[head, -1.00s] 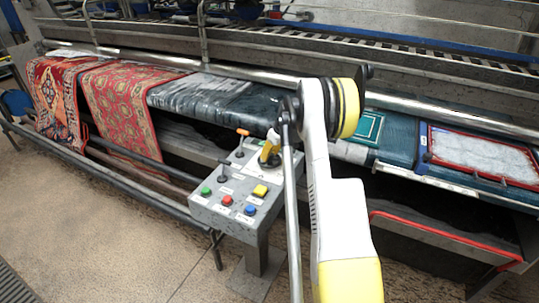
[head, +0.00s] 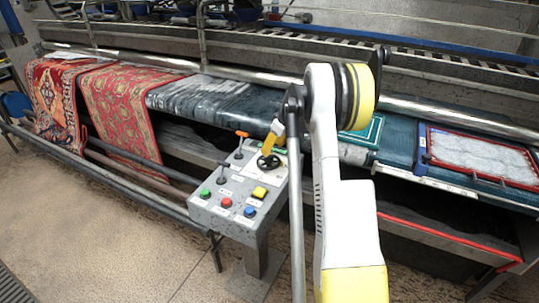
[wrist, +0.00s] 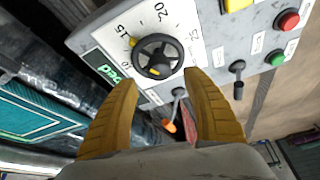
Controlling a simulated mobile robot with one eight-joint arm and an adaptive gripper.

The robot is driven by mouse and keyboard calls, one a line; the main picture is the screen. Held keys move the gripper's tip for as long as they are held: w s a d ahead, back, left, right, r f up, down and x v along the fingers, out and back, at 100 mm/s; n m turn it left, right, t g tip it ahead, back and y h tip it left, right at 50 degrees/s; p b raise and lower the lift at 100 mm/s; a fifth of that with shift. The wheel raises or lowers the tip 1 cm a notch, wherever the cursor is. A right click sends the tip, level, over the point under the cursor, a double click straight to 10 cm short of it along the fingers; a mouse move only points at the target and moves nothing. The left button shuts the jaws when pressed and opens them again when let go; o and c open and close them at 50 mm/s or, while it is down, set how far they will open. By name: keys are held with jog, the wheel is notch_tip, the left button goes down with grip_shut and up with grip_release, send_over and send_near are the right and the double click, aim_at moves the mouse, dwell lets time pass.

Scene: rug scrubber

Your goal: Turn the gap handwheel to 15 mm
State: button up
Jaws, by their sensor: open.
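The gap handwheel (wrist: 157,57) is a black spoked wheel on a white dial plate with numbers 10 to 25. It also shows on the grey control box in the head view (head: 269,162).
The control box (head: 228,211) carries an orange-tipped lever (wrist: 170,125), a black lever (wrist: 238,78), and several coloured buttons. The orange-tipped lever shows between my fingers. Rugs (head: 118,105) and the scrubber's rollers lie behind the box; open floor is in front.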

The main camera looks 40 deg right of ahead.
jog(key=v, duration=0.6)
dwell(0.3)
